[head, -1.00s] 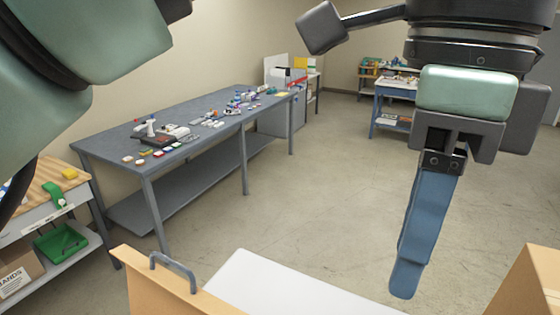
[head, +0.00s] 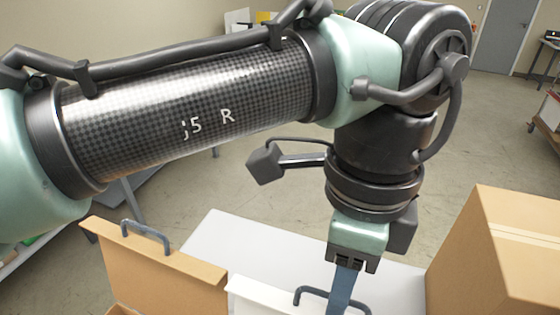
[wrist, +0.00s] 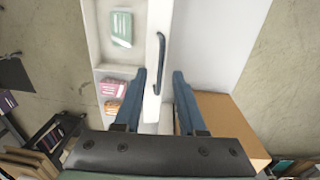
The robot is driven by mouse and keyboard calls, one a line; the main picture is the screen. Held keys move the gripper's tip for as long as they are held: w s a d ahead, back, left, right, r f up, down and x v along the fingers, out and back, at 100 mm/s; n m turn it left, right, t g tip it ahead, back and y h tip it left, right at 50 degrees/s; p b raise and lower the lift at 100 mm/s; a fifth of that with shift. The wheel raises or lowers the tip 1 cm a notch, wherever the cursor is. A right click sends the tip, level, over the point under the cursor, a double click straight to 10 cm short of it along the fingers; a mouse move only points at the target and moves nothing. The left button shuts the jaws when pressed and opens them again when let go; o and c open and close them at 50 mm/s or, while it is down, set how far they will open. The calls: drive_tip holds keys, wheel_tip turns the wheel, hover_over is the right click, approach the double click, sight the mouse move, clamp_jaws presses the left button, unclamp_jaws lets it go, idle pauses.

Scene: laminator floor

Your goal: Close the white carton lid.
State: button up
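The white carton's lid (head: 262,297) stands up, with a grey handle on it (head: 318,297), at the bottom of the head view. In the wrist view, the lid (wrist: 153,75) is seen nearly edge-on with its dark handle to the right. The white carton (wrist: 90,45) lies open left of it, with a green pack (wrist: 121,29) and reddish packs (wrist: 110,89) inside. My gripper (wrist: 159,72) points down, open, its blue fingers apart on either side of the lid's edge in the picture. I cannot tell whether they touch it. In the head view my gripper (head: 345,290) is partly cut off.
A brown carton lid with a handle (head: 160,270) stands upright to the left. A tall closed brown box (head: 490,250) stands at the right. A bare white surface (head: 230,235) lies behind the white lid. Open floor lies beyond.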

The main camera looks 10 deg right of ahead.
clamp_jaws()
idle(1.4)
